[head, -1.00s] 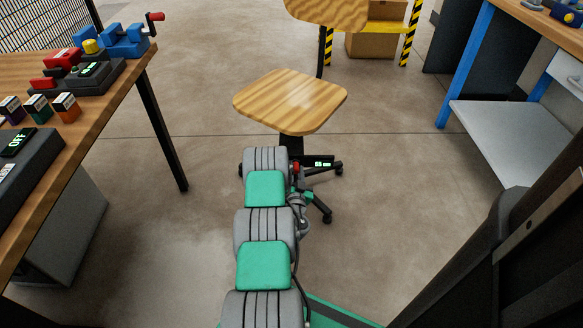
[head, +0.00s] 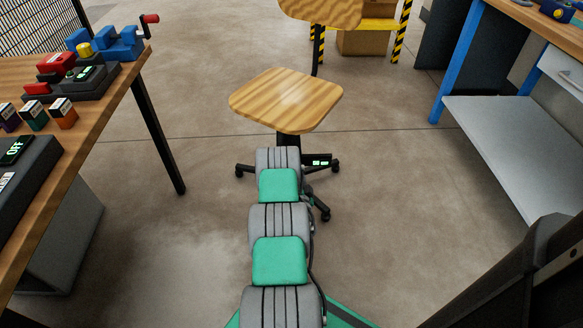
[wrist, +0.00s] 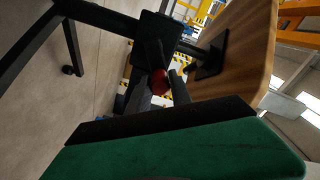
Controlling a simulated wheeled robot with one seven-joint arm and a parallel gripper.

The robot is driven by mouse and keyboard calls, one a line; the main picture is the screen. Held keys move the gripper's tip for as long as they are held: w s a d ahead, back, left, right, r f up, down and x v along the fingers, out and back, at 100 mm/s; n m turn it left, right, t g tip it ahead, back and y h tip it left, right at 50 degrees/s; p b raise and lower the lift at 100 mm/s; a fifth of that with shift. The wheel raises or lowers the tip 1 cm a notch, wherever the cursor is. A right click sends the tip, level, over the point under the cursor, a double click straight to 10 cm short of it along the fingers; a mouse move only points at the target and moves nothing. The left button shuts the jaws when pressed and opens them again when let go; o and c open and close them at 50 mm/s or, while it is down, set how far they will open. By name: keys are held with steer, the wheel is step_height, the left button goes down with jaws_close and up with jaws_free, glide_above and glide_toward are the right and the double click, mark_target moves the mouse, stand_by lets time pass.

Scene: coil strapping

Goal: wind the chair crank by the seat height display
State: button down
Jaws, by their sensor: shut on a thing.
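The chair has a wooden seat (head: 287,98) and a black base with casters, standing on the concrete floor. The small green-lit seat height display (head: 320,162) is on a black box under the seat; its digits are too small to read. In the wrist view my gripper (wrist: 158,84) is shut on the red crank knob (wrist: 159,81), with a dark finger on each side of it. The seat's underside (wrist: 240,50) shows at the right there. In the head view my arm hides the gripper and the crank.
A wooden workbench (head: 95,125) at the left carries a blue vise (head: 112,44) and several small boxes. A blue-framed bench with a grey shelf (head: 505,130) stands at the right. A cardboard box (head: 375,42) sits under a yellow rack behind the chair. Floor beside the chair is clear.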

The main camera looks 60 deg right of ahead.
steer(key=shift+s+f+m+b, duration=0.1)
steer(key=shift+f+m+b, duration=0.6)
steer(key=shift+m, duration=0.8)
steer(key=m, duration=0.1)
steer(key=f+m+b, duration=0.1)
steer(key=m, duration=0.1)
